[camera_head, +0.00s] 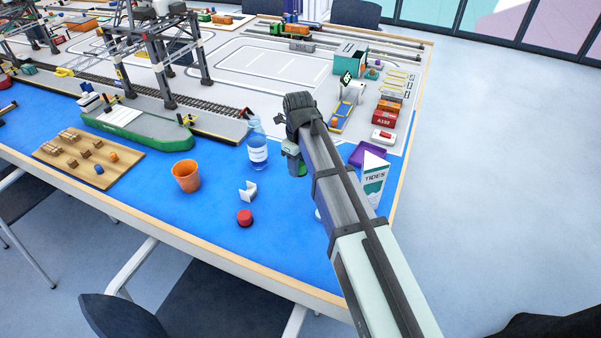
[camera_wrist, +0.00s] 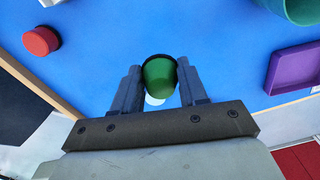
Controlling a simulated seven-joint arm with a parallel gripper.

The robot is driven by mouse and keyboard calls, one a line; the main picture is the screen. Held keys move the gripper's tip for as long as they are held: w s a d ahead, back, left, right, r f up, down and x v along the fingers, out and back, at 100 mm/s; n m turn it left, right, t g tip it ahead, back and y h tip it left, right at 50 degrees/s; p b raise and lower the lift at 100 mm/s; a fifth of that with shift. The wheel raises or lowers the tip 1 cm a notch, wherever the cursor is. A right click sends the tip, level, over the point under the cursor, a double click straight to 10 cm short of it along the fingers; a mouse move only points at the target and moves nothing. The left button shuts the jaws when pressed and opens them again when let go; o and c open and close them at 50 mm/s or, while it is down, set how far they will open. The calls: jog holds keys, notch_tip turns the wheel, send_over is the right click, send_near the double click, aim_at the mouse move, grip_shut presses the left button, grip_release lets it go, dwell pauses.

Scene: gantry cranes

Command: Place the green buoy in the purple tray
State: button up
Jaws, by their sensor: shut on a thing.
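The green buoy (camera_wrist: 159,72) is between the two fingers of my gripper (camera_wrist: 159,82) in the wrist view, with a dark rim along its top edge. My gripper (camera_head: 296,162) is shut on it and holds it over the blue part of the table. In the head view only a small green patch of the buoy (camera_head: 302,170) shows beneath the gripper. The purple tray (camera_wrist: 294,68) is to the right in the wrist view, apart from the buoy, and its visible part looks empty. In the head view the tray (camera_head: 357,153) is partly hidden behind a carton.
The TIDES carton (camera_head: 375,177) stands beside the tray. A bottle (camera_head: 257,150), an orange cup (camera_head: 186,176), a white bracket (camera_head: 248,190) and a red buoy (camera_head: 245,217) stand left of my arm. A small white thing (camera_wrist: 154,100) shows below the held buoy.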

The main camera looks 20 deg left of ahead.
jog(key=shift+w+d+r, duration=0.1)
jog(key=shift+d+r, duration=0.05)
jog(key=shift+r, duration=0.2)
jog(key=w+d+m, duration=0.3)
jog(key=w+d, duration=1.1)
jog(key=w, duration=0.1)
jog(key=n, duration=0.3)
send_near(368, 150)
jog(key=shift+s+r, duration=1.5)
jog(key=shift+s, duration=0.65)
jog(key=shift+d+f, duration=0.15)
jog(key=shift+f, duration=2.2)
jog(key=shift+d+f, duration=0.1)
jog(key=shift+f, duration=2.25)
jog(key=shift+f, duration=0.1)
jog(key=o, duration=1.1)
jog(key=shift+c, duration=0.2)
